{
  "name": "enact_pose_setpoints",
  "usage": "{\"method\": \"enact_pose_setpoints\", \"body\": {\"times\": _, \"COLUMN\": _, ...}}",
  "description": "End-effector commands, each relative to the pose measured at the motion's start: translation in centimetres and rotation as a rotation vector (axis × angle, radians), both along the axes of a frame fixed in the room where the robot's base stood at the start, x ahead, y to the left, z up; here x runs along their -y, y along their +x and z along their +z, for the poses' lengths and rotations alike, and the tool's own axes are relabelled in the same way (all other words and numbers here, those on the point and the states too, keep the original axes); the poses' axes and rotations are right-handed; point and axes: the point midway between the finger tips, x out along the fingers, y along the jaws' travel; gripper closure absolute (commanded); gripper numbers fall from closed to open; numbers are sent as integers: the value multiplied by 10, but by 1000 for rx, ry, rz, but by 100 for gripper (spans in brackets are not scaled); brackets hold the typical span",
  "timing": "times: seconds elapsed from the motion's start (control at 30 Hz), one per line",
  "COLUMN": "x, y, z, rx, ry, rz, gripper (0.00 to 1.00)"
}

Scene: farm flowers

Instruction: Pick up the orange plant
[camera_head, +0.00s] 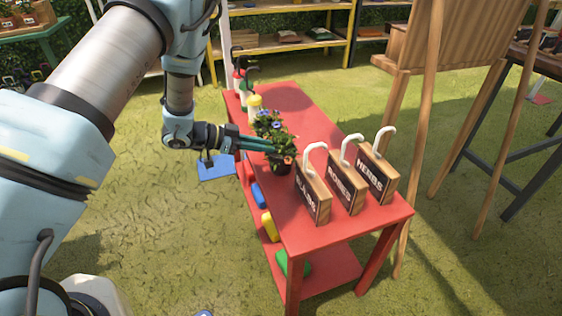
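A leafy green plant with an orange-pink bloom (288,160) stands in a small dark pot (282,168) on the red table (310,128), left of the wooden signs. My gripper (275,148) reaches in from the left, roughly level, with its teal fingertips at this plant's foliage. The leaves hide the fingertips, so I cannot tell whether they touch the plant or how far apart they are. A plant with blue flowers (270,120) is just behind the fingers, and its foliage overlaps the other plant's.
Three wooden signs with white hooks, including the herbs sign (372,177), stand close on the right. Spray bottles, one with a yellow top (254,104), stand behind. An easel (445,50) is beyond the table's right side.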

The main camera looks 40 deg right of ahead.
Motion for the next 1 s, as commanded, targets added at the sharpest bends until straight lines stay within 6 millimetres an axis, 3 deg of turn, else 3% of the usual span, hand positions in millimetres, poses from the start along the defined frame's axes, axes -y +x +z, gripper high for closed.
{"method": "enact_pose_setpoints", "body": {"times": 0.4, "x": 41, "y": -23, "z": -14, "rx": 1, "ry": 0, "rz": 0, "gripper": 76}}
{"method": "enact_pose_setpoints", "body": {"times": 0.7, "x": 45, "y": -24, "z": -16, "rx": 1, "ry": 0, "rz": 2, "gripper": 76}}
{"method": "enact_pose_setpoints", "body": {"times": 0.9, "x": 45, "y": -24, "z": -16, "rx": 1, "ry": 0, "rz": 2, "gripper": 98}}
{"method": "enact_pose_setpoints", "body": {"times": 1.0, "x": 45, "y": -24, "z": -16, "rx": 1, "ry": 0, "rz": 2, "gripper": 100}}
